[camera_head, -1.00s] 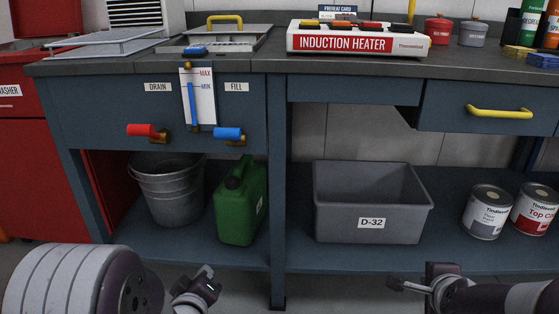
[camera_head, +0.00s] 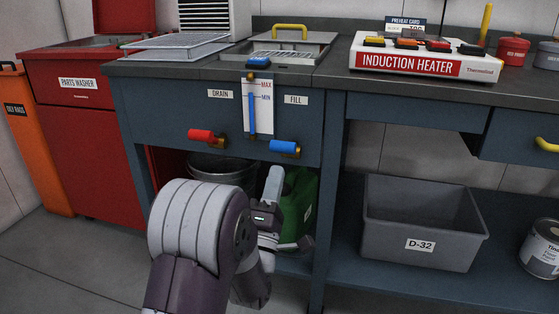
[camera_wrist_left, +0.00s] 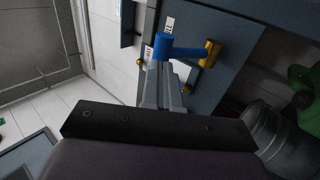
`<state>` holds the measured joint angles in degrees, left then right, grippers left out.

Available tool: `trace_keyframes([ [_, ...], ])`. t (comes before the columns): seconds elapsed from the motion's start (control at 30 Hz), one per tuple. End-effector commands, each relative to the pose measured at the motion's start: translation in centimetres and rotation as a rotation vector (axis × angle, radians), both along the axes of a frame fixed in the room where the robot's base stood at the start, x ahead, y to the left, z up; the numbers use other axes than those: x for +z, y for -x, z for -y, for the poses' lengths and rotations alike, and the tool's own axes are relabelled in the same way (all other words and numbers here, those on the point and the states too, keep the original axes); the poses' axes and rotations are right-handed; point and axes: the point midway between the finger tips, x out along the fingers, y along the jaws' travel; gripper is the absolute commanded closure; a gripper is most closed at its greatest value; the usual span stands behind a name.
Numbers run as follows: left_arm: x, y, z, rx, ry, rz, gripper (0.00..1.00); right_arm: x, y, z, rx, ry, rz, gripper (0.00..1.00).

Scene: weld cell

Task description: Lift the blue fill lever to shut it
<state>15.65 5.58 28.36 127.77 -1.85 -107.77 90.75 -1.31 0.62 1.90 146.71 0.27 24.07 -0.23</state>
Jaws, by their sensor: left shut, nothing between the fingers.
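The blue fill lever (camera_head: 284,147) sticks out sideways from its brass valve on the bench front, below the FILL label (camera_head: 296,99). My left gripper (camera_head: 274,172) is shut and empty, pointing up, with its tips just below the blue lever in the head view. In the left wrist view, the blue lever (camera_wrist_left: 164,46) shows just past the tips of the shut fingers (camera_wrist_left: 165,72). I cannot tell whether they touch it. My right gripper is not in view.
The red drain lever (camera_head: 201,136) is left of the blue one, with a level gauge (camera_head: 262,118) between and above them. A metal bucket (camera_head: 215,168) and green can (camera_head: 303,205) stand on the shelf behind my left arm. A grey D-32 bin (camera_head: 420,228) is at the right.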

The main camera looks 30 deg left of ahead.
Motion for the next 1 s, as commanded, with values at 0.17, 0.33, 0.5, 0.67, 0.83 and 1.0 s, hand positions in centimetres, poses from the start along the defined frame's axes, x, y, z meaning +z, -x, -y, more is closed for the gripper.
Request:
trace_keyframes([
  [0.17, 1.2, -1.9, -0.4, 0.0, 0.0, 0.002, 1.0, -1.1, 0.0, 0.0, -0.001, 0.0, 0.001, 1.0],
  [0.33, 1.8, -2.5, -0.6, 0.001, 0.0, 0.001, 1.0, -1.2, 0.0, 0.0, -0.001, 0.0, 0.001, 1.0],
  [0.5, 1.9, -2.5, -0.6, 0.001, 0.001, 0.0, 1.0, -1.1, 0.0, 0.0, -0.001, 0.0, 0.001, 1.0],
  [0.67, 2.1, -2.6, -0.6, 0.001, 0.002, -0.004, 1.0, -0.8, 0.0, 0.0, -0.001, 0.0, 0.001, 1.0],
  [0.83, 3.7, -3.3, -0.8, 0.001, 0.014, -0.058, 1.0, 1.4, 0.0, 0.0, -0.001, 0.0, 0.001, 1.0],
  [1.0, 3.5, -3.4, -0.9, 0.002, 0.014, -0.058, 1.0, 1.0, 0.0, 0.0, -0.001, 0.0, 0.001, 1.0],
])
